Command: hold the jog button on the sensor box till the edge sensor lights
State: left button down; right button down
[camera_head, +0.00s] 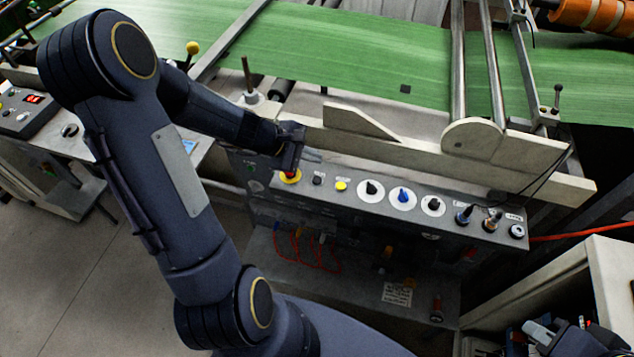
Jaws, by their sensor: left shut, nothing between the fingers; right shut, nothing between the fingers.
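A long grey control panel (385,212), which may be the sensor box, runs along the machine's front. It carries a red button on a yellow ring (290,177), a small dark button (318,180), a yellow button (341,186), several knobs and small fittings. I cannot tell which is the jog button. My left gripper (316,156) is shut and empty at the panel's back left, close to the red button; contact is unclear. My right gripper (538,330) is shut and empty at the bottom right, partly cut off. I cannot identify the edge sensor or a lit lamp on it.
A green web (350,45) runs across the machine behind a pale rail (470,165). Metal rods (457,60) stand over it. Another control box (30,108) is at the far left. A pale cabinet (612,275) stands at the right. Grey floor is open at lower left.

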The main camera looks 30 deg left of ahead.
pick_arm(q)
jog(key=b, duration=0.3)
send_over(317, 180)
jog(key=a, duration=0.1)
jog(key=f, duration=0.4)
jog(key=shift+s+f, duration=0.35)
jog(key=shift+f+b, duration=0.55)
jog(key=shift+b, duration=0.2)
dwell(0.5)
jog(key=shift+f+b, duration=0.4)
jog(key=shift+b, duration=0.1)
